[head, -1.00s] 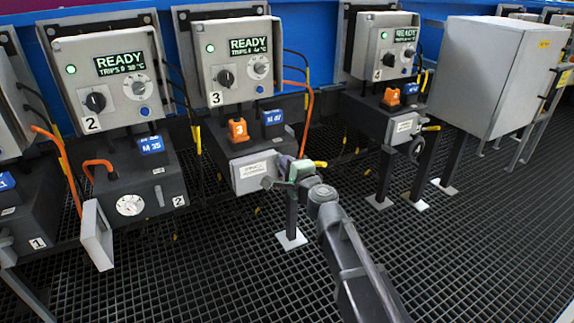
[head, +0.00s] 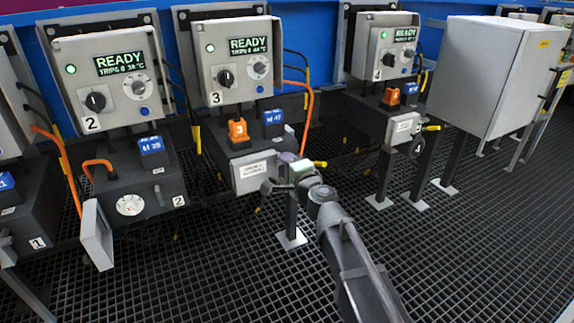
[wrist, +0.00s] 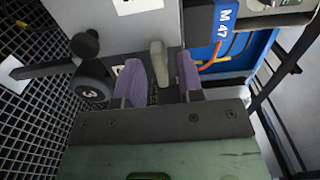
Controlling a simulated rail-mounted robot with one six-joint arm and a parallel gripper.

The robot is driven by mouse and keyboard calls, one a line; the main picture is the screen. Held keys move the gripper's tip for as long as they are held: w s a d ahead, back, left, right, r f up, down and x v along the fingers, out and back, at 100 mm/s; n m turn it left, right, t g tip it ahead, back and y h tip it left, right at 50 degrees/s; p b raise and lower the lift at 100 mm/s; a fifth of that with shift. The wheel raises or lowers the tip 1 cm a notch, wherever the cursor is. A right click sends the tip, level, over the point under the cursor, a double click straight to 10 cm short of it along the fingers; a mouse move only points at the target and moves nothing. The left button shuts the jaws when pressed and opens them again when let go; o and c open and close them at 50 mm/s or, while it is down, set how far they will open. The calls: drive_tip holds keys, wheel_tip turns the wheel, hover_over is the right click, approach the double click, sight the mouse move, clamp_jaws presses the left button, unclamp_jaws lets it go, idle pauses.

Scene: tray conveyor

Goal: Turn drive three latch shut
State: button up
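Drive three has a grey control box (head: 231,62) marked 3 and a dark lower housing with a light grey labelled cover (head: 258,172) on its front. My gripper (head: 290,168) is at the right end of this cover. In the wrist view, a small light grey latch lever (wrist: 158,62) stands between my two purple fingertips (wrist: 160,78). The fingers are apart, with visible gaps on both sides of the lever. In the head view, my gripper hides the latch.
A dark round part and knob (wrist: 90,85) sit left of the fingers in the wrist view. A blue M 47 tag (head: 272,117) and orange block (head: 238,130) are above the cover. Drive two's cover (head: 97,235) hangs open at left. Grating floor is clear at front right.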

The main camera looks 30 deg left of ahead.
drive_tip(key=v, duration=1)
drive_tip(key=shift+s+d, duration=0.15)
drive_tip(key=shift+d, duration=0.2)
